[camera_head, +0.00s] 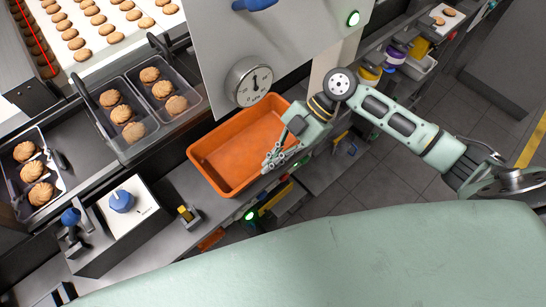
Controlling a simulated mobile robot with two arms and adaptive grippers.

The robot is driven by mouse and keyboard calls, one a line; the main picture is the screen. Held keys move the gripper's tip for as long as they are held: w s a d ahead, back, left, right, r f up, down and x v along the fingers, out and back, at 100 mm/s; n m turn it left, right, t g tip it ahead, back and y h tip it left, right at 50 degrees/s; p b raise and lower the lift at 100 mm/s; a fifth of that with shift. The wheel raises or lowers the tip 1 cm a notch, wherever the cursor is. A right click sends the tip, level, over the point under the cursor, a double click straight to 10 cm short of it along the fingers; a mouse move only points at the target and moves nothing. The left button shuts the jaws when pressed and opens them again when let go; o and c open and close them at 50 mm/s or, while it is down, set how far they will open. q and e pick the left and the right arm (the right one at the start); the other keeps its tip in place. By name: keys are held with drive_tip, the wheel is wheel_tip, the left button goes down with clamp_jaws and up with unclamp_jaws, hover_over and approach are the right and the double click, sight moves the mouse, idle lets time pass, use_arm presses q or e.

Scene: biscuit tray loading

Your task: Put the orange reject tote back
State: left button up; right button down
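The orange reject tote (222,178) is an empty, open rectangular bin. It sits at an angle on the grey counter in the middle of the head view, under the dial. My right gripper (274,157) is at the tote's right side, with its fingers overlapping the right wall and rim. The fingers look thin and close together from here. I cannot tell whether they pinch the rim or only lie over it. The gripper and wrist hide part of that wall. My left gripper is not in view.
Clear trays of biscuits (126,122) stand left of the tote. A round dial (249,81) on a grey panel is just above. Shelves with bottles (395,54) are upper right.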

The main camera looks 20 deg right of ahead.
idle(0.3)
drive_tip(key=shift+f+b, duration=0.4)
drive_tip(key=shift+f, duration=0.1)
drive_tip(key=c, duration=1.9)
unclamp_jaws()
drive_tip(key=shift+o, duration=0.2)
